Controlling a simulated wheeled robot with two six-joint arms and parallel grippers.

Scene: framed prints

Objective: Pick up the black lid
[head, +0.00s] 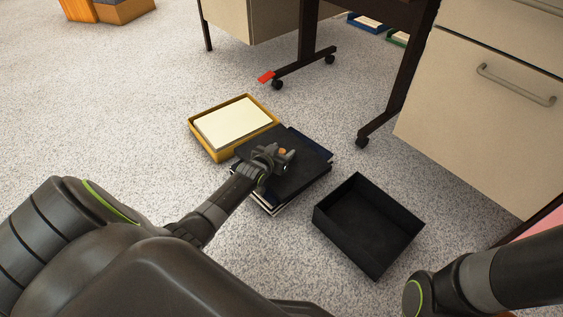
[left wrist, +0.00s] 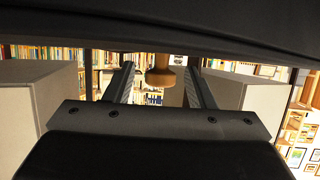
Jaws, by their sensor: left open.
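The black lid (head: 300,178) is a flat dark square lying on a low stack on the floor, in the middle of the head view. A small orange-brown knob (head: 283,152) stands on it; the knob also shows in the left wrist view (left wrist: 160,76). My left gripper (head: 276,157) is over the lid at the knob. In the left wrist view its two fingers are apart, one on each side of the knob, with a gap visible on both sides. The lid looks like the dark surface across the top there. My right gripper is out of view.
An empty open black box (head: 368,225) stands right of the lid. A yellow tray with pale paper (head: 233,124) is behind it, close to the stack. Desk legs with casters (head: 303,66) and a cream drawer cabinet (head: 480,100) are beyond.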

